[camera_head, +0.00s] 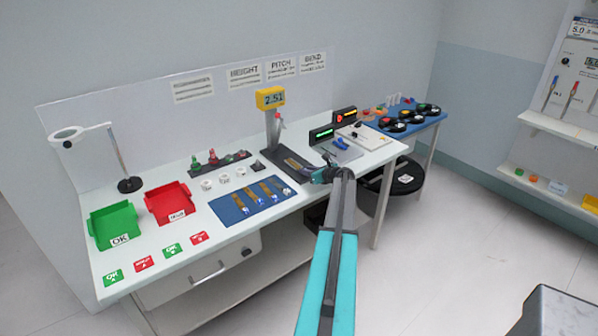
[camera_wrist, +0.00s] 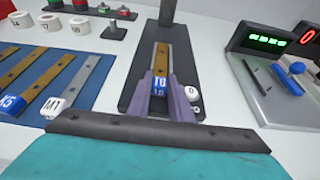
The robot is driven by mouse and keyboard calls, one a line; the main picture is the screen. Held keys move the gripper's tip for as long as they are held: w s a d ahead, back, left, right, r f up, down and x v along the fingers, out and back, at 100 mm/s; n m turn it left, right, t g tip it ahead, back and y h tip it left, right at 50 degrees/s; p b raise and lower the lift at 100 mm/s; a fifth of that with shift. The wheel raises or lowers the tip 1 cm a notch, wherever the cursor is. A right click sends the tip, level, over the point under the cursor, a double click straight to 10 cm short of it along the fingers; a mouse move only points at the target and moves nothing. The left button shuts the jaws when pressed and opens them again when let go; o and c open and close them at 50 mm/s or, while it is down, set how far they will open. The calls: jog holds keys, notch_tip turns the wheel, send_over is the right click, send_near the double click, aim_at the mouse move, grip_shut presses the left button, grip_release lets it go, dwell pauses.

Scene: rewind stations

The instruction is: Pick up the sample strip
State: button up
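A bronze-coloured sample strip (camera_wrist: 161,58) with a blue numbered tag (camera_wrist: 158,84) at its near end lies on the dark base plate (camera_wrist: 188,50) of the gauge. It also shows in the head view (camera_head: 297,164). My gripper (camera_wrist: 160,97) is low over the plate, with one finger on each side of the blue tag. The gap between the fingers is about as wide as the tag; whether they touch it I cannot tell. More strips (camera_head: 264,191) with tags lie on a blue mat (camera_head: 226,211) to the left.
The gauge column with a yellow display (camera_head: 270,98) rises behind the plate. A white round button (camera_wrist: 193,88) is close to my right finger. A pale fixture (camera_wrist: 275,80) with a blue knob stands right. Green (camera_head: 101,235) and red (camera_head: 160,212) bins are far left.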

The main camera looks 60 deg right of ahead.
jog(key=shift+r, duration=0.1)
grip_shut()
jog(key=shift+r+b, duration=0.45)
jog(key=shift+r, duration=0.3)
jog(key=shift+r+b, duration=0.45)
jog(key=shift+r, duration=0.5)
jog(key=s+a+r+b, duration=0.1)
jog(key=s+a+b, duration=0.3)
jog(key=s+a, duration=0.6)
jog(key=shift+s+a+r, duration=0.15)
jog(key=shift+a+r, duration=0.1)
jog(key=shift+a, duration=0.9)
jog(key=shift+s, duration=0.1)
